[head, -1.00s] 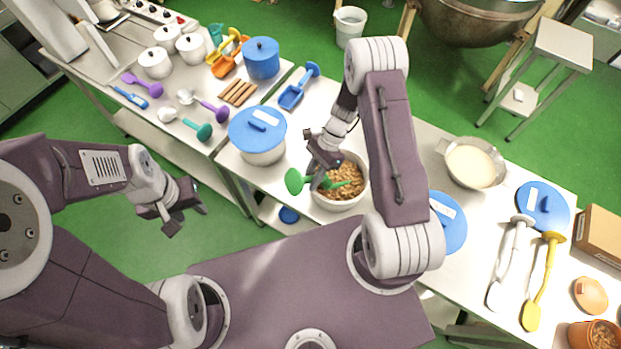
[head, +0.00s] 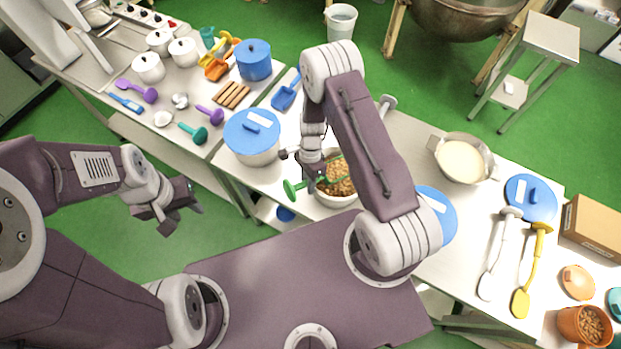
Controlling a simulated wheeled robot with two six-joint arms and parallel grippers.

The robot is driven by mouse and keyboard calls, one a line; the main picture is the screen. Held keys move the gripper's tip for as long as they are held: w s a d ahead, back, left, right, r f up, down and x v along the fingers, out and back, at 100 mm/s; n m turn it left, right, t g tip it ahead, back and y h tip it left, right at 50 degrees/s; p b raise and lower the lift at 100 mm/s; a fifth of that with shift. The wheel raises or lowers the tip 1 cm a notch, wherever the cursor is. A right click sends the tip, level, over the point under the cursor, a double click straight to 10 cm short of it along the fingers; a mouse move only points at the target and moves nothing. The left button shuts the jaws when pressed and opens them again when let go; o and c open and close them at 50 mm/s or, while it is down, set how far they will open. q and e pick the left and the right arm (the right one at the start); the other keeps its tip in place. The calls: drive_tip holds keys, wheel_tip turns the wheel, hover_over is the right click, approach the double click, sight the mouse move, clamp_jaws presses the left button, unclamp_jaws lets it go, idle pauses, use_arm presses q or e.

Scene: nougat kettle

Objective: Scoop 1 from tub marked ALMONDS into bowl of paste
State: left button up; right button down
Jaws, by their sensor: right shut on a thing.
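An open tub of chopped brown nuts (head: 341,183) stands on the table in front of my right arm. My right gripper (head: 312,178) is at the tub's left side, shut on a green scoop (head: 293,190). The scoop's handle end sticks out left of the tub, and a green part shows over the nuts; its bowl is mostly hidden by the gripper and arm. No marking is readable on this tub. A metal bowl of pale paste (head: 462,161) stands further right. My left gripper (head: 176,213) is open and empty over the floor, left of the table.
A blue-lidded tub (head: 252,137) stands left of the nuts, and another blue lid (head: 437,215) is partly behind my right arm. White and yellow spatulas (head: 531,270), a blue lid (head: 531,198) and a cardboard box (head: 594,228) lie right. Several scoops crowd the left table.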

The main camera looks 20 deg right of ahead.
drive_tip(key=r+p, duration=0.1)
drive_tip(key=a+h+p, duration=0.1)
drive_tip(key=shift+s+a+r+p, duration=0.15)
drive_tip(key=shift+a+r+p, duration=0.1)
drive_tip(key=shift+r+p, duration=0.15)
drive_tip(key=shift+h, duration=0.5)
drive_tip(key=r+p, duration=0.1)
drive_tip(key=r, duration=0.1)
drive_tip(key=a+r+p, duration=0.1)
drive_tip(key=r+p, duration=0.3)
drive_tip(key=shift+s+a, duration=0.1)
drive_tip(key=shift+a, duration=0.15)
drive_tip(key=shift+s+v, duration=0.25)
drive_tip(key=shift+v, duration=0.95)
